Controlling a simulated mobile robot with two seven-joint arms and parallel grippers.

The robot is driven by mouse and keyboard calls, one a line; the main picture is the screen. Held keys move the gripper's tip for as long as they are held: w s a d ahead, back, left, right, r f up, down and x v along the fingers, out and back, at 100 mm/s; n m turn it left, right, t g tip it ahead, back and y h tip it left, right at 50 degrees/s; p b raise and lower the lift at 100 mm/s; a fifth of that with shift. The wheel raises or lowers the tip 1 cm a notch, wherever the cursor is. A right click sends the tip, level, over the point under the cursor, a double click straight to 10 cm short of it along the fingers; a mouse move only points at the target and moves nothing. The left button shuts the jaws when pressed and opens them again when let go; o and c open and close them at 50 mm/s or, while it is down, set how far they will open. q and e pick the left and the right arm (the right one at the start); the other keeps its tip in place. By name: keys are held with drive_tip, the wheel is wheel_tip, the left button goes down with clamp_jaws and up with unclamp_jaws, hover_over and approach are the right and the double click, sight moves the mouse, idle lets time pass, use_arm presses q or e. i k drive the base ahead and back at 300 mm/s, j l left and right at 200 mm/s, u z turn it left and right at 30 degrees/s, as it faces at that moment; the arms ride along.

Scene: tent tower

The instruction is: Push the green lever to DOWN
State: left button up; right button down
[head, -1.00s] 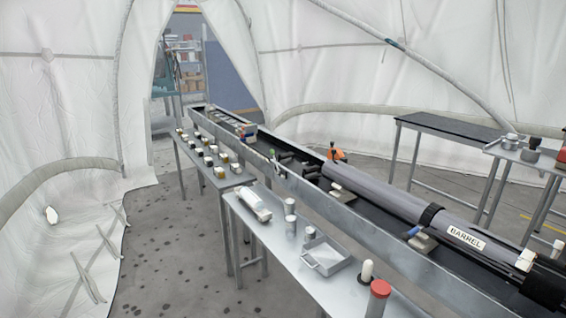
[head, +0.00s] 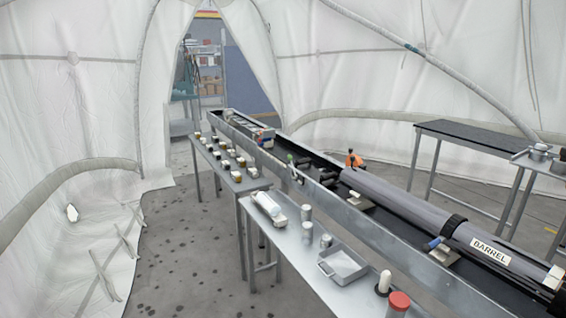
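A small green part (head: 290,158), which looks like the green lever, stands at the near side wall of the long trough, around its middle. It is too small and far off to tell which way it is set. An orange part (head: 353,160) stands on the trough's far side. A blue-handled part (head: 437,243) sits beside the long grey barrel (head: 400,205). Neither of my grippers is in view.
The long metal trough (head: 385,240) runs from the tent opening to the lower right. A farther table (head: 237,181) holds several small jars. Floor at left is clear.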

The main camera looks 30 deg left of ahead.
sight(289, 157)
drive_tip(key=i+j+u, duration=0.1)
drive_tip(key=i+j, duration=0.25)
drive_tip(key=j, duration=0.35)
drive_tip(key=i+j+u, duration=0.1)
drive_tip(key=i+j, duration=0.25)
drive_tip(key=j, duration=0.35)
drive_tip(key=i+j+u, duration=0.1)
drive_tip(key=i+j, duration=0.3)
drive_tip(key=j, duration=0.3)
drive_tip(key=i+j+u, duration=0.1)
drive_tip(key=i+j, duration=0.3)
drive_tip(key=j, duration=0.2)
drive_tip(key=i+j+u, duration=0.1)
drive_tip(key=i+j, duration=0.35)
drive_tip(key=j, duration=0.15)
drive_tip(key=i+j+u, duration=0.1)
drive_tip(key=i+j, duration=0.35)
drive_tip(key=j, duration=0.15)
